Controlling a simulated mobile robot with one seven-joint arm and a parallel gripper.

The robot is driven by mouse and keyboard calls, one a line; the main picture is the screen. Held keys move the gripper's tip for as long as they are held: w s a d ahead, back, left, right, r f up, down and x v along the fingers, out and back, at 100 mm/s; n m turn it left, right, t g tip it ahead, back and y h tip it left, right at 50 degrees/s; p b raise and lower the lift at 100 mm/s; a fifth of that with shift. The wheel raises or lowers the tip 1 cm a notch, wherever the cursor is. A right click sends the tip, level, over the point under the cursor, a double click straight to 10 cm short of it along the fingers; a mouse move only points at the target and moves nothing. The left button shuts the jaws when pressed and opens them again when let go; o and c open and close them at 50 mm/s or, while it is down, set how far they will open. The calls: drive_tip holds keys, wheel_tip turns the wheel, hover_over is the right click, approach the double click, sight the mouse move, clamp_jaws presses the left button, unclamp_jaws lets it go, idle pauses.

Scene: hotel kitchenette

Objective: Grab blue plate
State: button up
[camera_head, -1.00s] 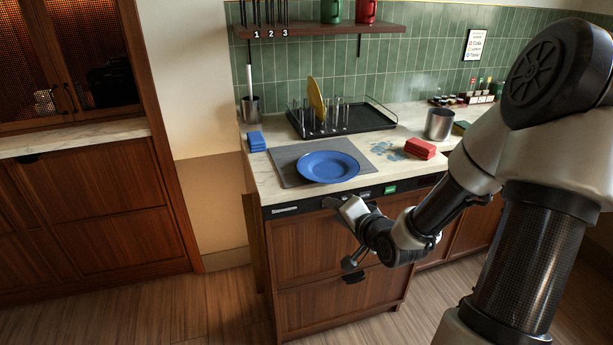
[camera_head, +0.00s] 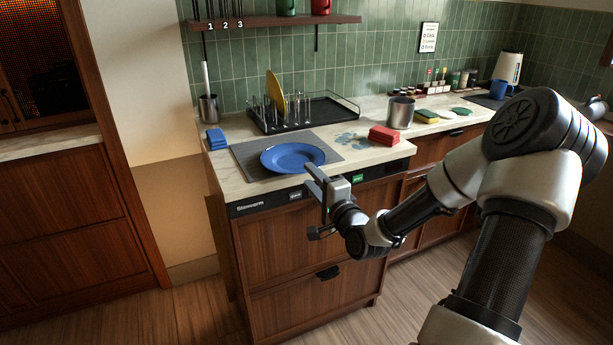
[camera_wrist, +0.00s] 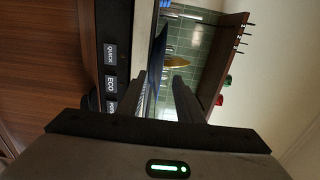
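The blue plate (camera_head: 292,157) lies flat on a grey mat (camera_head: 255,163) near the counter's front edge. My gripper (camera_head: 312,199) is in front of the counter, just right of and nearer than the plate, with one finger above the other. The fingers are apart and empty. In the wrist view the plate (camera_wrist: 155,68) shows edge-on as a thin blue band beyond the gap between the dark fingers.
The counter's dark control panel (camera_head: 270,203) is close to my gripper. A black rack (camera_head: 335,113) holding a yellow plate (camera_head: 275,92) stands behind. Blue sponges (camera_head: 216,138), red sponges (camera_head: 383,135) and a metal pot (camera_head: 401,112) flank the mat. A shelf (camera_head: 270,20) hangs above.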

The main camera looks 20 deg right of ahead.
drive_tip(key=shift+w, duration=1.15)
clamp_jaws()
drive_tip(key=s+r+p, duration=0.3)
drive_tip(key=s+p, duration=0.1)
drive_tip(key=s, duration=0.3)
drive_tip(key=s+r+p, duration=0.4)
drive_tip(key=s+p, duration=0.1)
drive_tip(key=s, duration=0.2)
drive_tip(key=shift+d+r, duration=0.2)
drive_tip(key=shift+r, duration=0.05)
